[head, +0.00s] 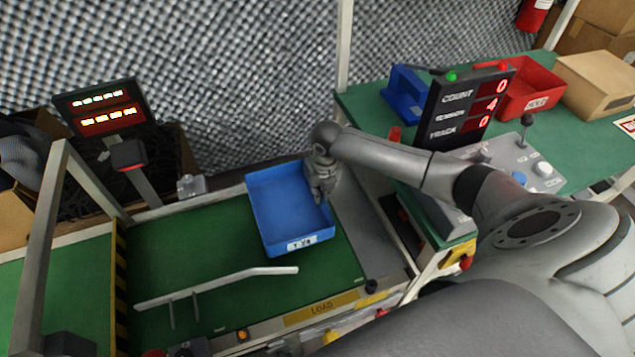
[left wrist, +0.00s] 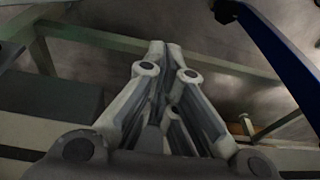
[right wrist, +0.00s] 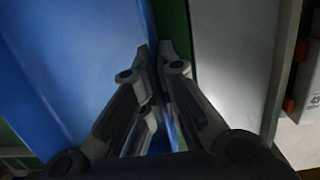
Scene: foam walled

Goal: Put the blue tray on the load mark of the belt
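The blue tray (head: 275,207) is at the right end of the green belt (head: 190,250), empty, with a white label on its front wall. It looks level; I cannot tell whether it rests fully on the belt. The yellow LOAD mark (head: 322,308) is on the belt's front edge, in front of the tray. My right gripper (head: 324,198) is at the tray's right wall. In the right wrist view its fingers (right wrist: 163,48) are closed with the tray wall (right wrist: 90,60) between them. My left gripper (left wrist: 165,48) shows only in the left wrist view, fingertips together and empty.
A bent grey guide rail (head: 215,284) crosses the belt in front of the tray. A counter display (head: 465,108), red bin (head: 530,88), blue bin (head: 405,95) and cardboard box (head: 597,82) stand on the right table. A lit display (head: 102,108) stands behind left.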

